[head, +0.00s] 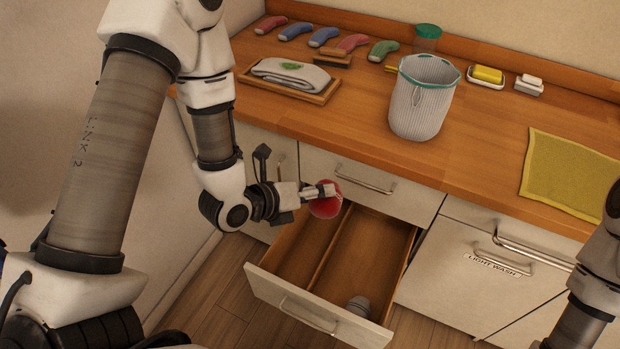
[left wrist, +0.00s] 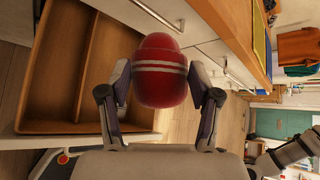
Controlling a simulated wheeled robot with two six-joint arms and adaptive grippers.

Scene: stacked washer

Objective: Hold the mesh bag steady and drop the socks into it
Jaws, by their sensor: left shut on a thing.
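The mesh bag (head: 420,105), pale and ribbed with a teal rim, stands upright on the wooden counter, its mouth open. My left gripper (head: 322,193) is shut on a rolled red sock (head: 326,209) above the open drawer, well below and left of the bag. The left wrist view shows the red sock (left wrist: 160,70) with pale stripes between both fingers (left wrist: 163,88). Several flat coloured socks (head: 352,43) lie at the counter's back. My right arm shows at the right edge; its jaw state is unclear.
The open drawer (head: 300,312) has a lengthwise divider. A tray with a folded cloth (head: 290,75), a yellow sponge on a dish (head: 487,74), a white block (head: 530,82), a teal-lidded jar (head: 427,36) and a yellow mat (head: 572,178) are on the counter.

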